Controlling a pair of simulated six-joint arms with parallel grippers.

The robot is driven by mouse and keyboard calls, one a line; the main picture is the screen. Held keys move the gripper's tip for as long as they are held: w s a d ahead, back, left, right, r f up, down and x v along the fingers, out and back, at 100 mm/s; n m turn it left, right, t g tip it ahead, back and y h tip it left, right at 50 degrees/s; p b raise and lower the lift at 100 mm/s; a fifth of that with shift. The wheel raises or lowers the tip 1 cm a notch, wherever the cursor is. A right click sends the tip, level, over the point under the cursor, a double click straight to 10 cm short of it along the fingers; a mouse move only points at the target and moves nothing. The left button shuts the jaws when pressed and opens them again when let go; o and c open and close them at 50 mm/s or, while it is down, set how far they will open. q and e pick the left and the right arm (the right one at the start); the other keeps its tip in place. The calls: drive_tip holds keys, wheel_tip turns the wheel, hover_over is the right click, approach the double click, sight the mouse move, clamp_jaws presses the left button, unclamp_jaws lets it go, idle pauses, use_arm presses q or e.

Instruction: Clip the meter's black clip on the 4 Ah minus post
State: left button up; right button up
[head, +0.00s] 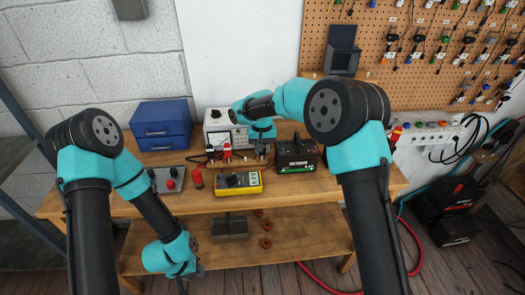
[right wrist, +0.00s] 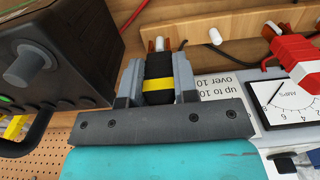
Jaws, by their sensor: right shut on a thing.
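My right gripper (right wrist: 157,80) is shut on a black clip with a yellow band (right wrist: 158,70), which looks like the meter's clip. Beyond the clip is a light wooden block with white and orange pieces (right wrist: 158,43). I cannot tell whether the clip touches them or which one is the 4 Ah minus post. In the head view the right gripper (head: 262,150) is low over the bench, behind the yellow meter (head: 238,182). My left gripper (head: 184,284) hangs low in front of the bench's lower shelf; its fingers are too small to read.
A black boxed unit (head: 297,155) stands right of the right gripper; in the wrist view its knob (right wrist: 28,64) is close at left. A red clip (right wrist: 300,55) lies near the amps dial (right wrist: 285,100). A blue drawer box (head: 162,125) stands at the bench's back left.

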drive_tip(key=shift+r, duration=2)
drive_tip(key=shift+r, duration=0.4)
wheel_tip(320, 180, up, 10)
drive_tip(key=s+d, duration=0.1)
drive_tip(key=d, duration=3.9)
drive_tip(key=f, duration=0.4)
drive_tip(key=shift+s+d+f, duration=0.2)
drive_tip(key=shift+d+f, duration=0.05)
drive_tip(key=shift+f, duration=0.45)
drive_tip(key=shift+f, duration=0.2)
